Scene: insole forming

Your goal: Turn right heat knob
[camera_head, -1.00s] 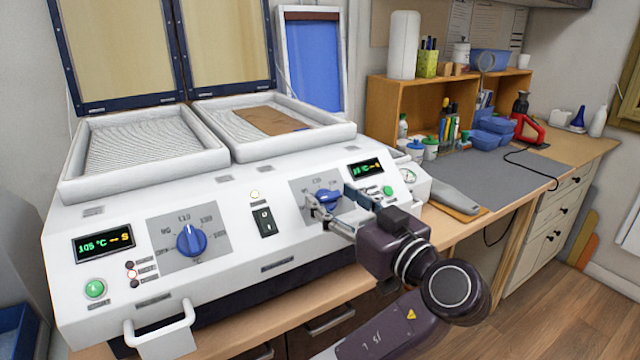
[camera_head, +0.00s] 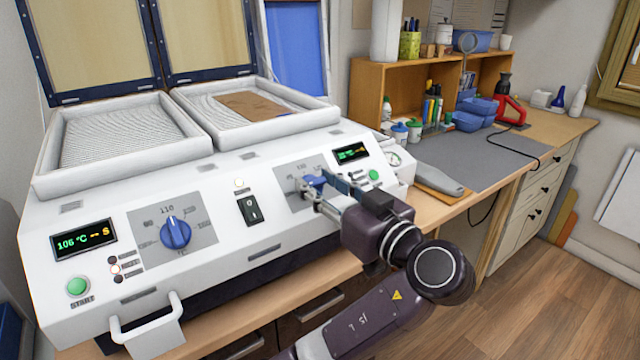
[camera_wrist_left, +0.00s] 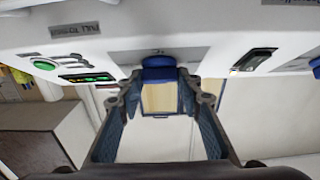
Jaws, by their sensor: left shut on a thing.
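The right heat knob (camera_head: 315,181) is blue and sits on a grey dial plate on the white machine's sloped front. My left gripper (camera_head: 322,190) comes from the front right and is shut on this knob, with a finger on each side. In the left wrist view the blue knob (camera_wrist_left: 159,66) shows between the fingertips at the top middle. The fingers and arm hide part of the dial marks, so the exact setting is unclear. My right gripper is not in view.
A second blue knob (camera_head: 175,232) sits on the left dial plate, beside a display (camera_head: 82,241) reading about 106 °C. A black switch (camera_head: 249,210) stands between the dials. The right display (camera_head: 351,153) and green button (camera_head: 374,175) are close to my gripper.

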